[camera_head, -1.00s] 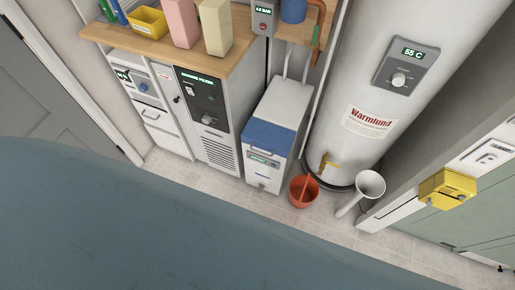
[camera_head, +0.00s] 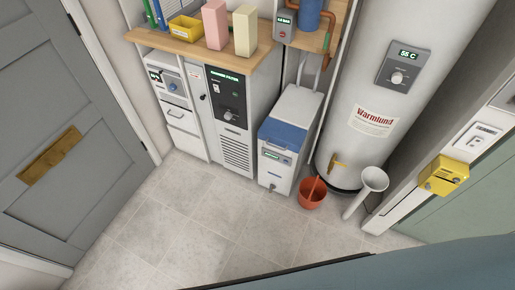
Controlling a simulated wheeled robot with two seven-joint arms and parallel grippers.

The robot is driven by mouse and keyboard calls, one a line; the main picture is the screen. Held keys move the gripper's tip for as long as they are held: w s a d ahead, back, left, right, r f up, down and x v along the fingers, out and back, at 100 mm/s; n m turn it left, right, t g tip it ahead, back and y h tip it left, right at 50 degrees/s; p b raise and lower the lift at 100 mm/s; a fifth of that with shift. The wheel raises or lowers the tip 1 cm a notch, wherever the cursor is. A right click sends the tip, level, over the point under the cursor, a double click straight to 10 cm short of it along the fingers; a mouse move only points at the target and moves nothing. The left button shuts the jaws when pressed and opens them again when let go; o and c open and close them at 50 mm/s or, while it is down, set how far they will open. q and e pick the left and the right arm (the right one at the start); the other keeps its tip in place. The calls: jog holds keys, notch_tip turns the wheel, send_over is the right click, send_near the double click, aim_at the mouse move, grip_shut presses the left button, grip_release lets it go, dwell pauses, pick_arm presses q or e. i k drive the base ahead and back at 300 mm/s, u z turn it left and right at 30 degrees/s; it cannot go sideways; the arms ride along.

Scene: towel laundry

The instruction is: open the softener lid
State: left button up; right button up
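The softener is a white cabinet (camera_head: 275,170) standing on the floor at the middle right, with a blue lid (camera_head: 283,134) on its front upper part. The lid looks closed. A small display panel and a tap show on the cabinet front below the lid. A pale flat top section (camera_head: 296,105) lies behind the lid. Neither of my grippers is in view.
A red bucket (camera_head: 312,196) and a white funnel-topped pipe (camera_head: 373,180) stand right of the softener, before the white tank (camera_head: 392,45). A filter cabinet (camera_head: 232,120) stands left. A blue-grey surface (camera_head: 410,268) fills the lower right. Tiled floor (camera_head: 180,225) is clear.

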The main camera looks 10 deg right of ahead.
aim_at(290, 137)
jog(key=u, duration=0.3)
jog(key=i, duration=0.9)
jog(key=z, duration=0.8)
jog(key=i, duration=0.6)
jog(key=z, duration=0.7)
